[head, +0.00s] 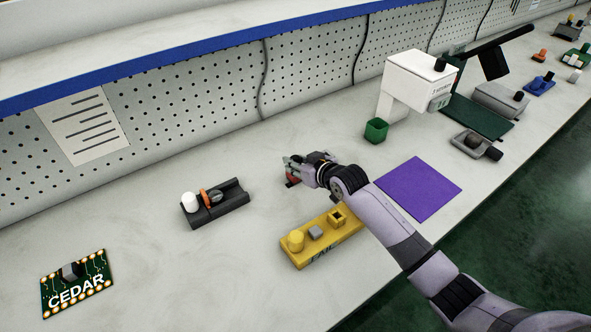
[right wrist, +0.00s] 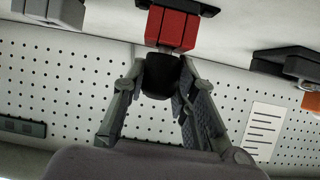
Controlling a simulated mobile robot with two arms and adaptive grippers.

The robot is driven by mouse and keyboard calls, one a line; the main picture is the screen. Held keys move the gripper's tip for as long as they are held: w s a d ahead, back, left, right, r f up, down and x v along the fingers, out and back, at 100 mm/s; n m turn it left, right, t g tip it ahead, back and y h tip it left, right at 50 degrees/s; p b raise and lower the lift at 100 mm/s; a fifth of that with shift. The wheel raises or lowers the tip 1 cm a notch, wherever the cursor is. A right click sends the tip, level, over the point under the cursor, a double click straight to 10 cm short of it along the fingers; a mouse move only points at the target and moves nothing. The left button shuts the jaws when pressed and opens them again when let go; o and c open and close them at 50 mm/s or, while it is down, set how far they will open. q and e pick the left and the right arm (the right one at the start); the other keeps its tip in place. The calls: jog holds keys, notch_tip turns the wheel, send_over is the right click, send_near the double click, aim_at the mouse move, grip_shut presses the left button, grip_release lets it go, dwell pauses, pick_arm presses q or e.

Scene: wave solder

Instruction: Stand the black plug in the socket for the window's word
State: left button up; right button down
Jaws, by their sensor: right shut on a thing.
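My right gripper (head: 297,163) is over the bench behind the yellow block. In the right wrist view its fingers (right wrist: 160,82) are shut on the black plug (right wrist: 159,76), a short dark cylinder. The plug meets a red block (right wrist: 172,30) in that view; I cannot tell whether it is seated in it or just over it. The red block (head: 292,181) is mostly hidden by the gripper in the head view. A yellow block (head: 328,250) marked FAIL carries a yellow cylinder, a grey piece and a square socket (head: 337,216). The white machine's window (head: 439,102) is too small to read. My left gripper is out of view.
A black holder (head: 228,207) with a white cylinder and orange piece stands left. A green board marked CEDAR (head: 84,296) lies at front left. A green cup (head: 376,130) and purple mat (head: 422,188) are right of the gripper. Pegboard (head: 200,130) rises behind.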

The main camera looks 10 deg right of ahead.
jog(key=shift+s+f, duration=0.1)
jog(key=shift+f, duration=0.3)
jog(key=c, duration=1.2)
grip_release()
jog(key=shift+f, duration=0.15)
jog(key=shift+r, duration=0.2)
